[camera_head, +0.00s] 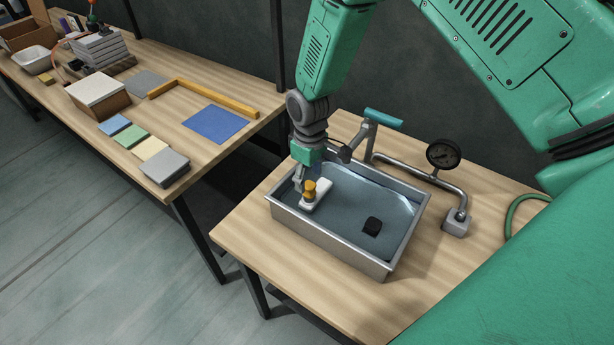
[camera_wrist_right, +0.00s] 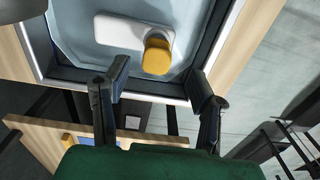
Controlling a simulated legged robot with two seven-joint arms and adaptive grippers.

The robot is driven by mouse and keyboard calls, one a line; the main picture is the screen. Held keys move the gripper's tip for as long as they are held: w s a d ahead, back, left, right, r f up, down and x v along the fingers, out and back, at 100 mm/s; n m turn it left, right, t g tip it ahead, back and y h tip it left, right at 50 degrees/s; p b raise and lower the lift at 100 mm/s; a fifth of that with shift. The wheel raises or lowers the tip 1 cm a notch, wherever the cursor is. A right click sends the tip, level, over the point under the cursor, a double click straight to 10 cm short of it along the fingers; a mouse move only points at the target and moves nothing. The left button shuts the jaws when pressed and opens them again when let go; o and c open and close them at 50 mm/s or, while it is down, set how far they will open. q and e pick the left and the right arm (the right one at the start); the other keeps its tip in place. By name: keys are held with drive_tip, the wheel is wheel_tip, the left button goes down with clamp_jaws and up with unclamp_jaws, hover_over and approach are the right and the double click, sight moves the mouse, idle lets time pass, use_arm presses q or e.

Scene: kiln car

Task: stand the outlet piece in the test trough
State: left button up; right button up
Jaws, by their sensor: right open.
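The outlet piece is a white flat body (camera_head: 319,192) with a yellow-orange round stub (camera_head: 310,188) on it. It is inside the metal test trough (camera_head: 330,238), near the trough's left end, with its white body apparently lying flat. In the right wrist view the white body (camera_wrist_right: 115,30) and yellow stub (camera_wrist_right: 157,55) lie just beyond my fingertips. My right gripper (camera_head: 304,180) is over the left end of the trough; in its wrist view (camera_wrist_right: 160,82) the two fingers are spread apart with nothing between them. My left gripper is not in view.
A second table at left holds coloured tiles, a blue sheet (camera_head: 215,124), a yellow bar and a box (camera_head: 98,93).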

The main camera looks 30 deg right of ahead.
drive_tip(key=shift+r+p, duration=0.3)
drive_tip(key=shift+r, duration=0.3)
drive_tip(key=shift+a+r, duration=0.1)
drive_tip(key=shift+a, duration=0.1)
wheel_tip(320, 180, up, 12)
idle(0.3)
